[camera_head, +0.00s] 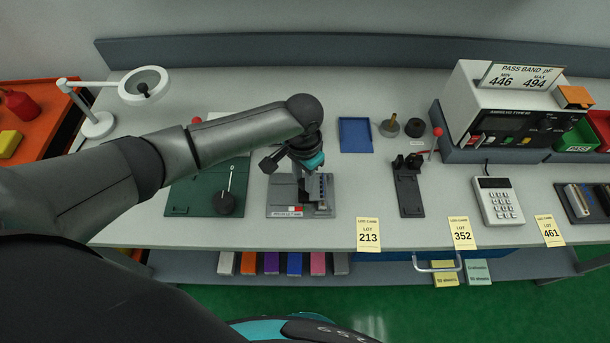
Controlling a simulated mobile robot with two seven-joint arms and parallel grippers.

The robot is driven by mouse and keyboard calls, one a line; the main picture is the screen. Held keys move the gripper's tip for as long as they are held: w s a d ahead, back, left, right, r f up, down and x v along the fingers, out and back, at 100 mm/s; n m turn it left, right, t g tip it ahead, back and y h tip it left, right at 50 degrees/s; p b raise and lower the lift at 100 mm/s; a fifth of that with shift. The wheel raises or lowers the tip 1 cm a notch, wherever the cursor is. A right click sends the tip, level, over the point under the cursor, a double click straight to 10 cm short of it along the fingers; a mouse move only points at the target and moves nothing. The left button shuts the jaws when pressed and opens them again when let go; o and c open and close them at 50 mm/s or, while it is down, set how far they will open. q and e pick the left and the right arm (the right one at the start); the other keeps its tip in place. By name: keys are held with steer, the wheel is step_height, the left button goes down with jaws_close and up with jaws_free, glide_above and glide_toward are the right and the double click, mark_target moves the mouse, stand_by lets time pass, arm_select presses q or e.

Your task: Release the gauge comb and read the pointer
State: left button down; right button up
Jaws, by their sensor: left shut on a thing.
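My left gripper (311,173) reaches in from the left and points down at a grey fixture (285,195) on the bench. It is shut on the upper part of the gauge comb (321,190), a dark upright toothed piece standing on the fixture. The fingertips are small here and partly hidden by the wrist. A small white and red marking (295,210) shows on the fixture's front; I cannot make out a pointer reading on it. My right gripper is not in view.
Left of the fixture is a green plate (185,198) with a dark knob (225,203) and a thin rod. A blue tray (355,135), a black stand (408,185), a pass-band meter (500,110) and a calculator (497,201) stand to the right. A lamp magnifier (101,124) stands at the left.

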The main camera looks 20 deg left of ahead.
arm_select(q)
steer(key=shift+s+a+r+p, duration=0.15)
steer(key=shift+s+a+p, duration=0.1)
steer(key=shift+a+p, duration=0.5)
steer(key=shift+a, duration=0.35)
steer(key=c, duration=0.6)
jaws_free()
step_height(320, 180, up, 15)
steer(key=shift+d+p, duration=0.1)
steer(key=shift+p, duration=0.55)
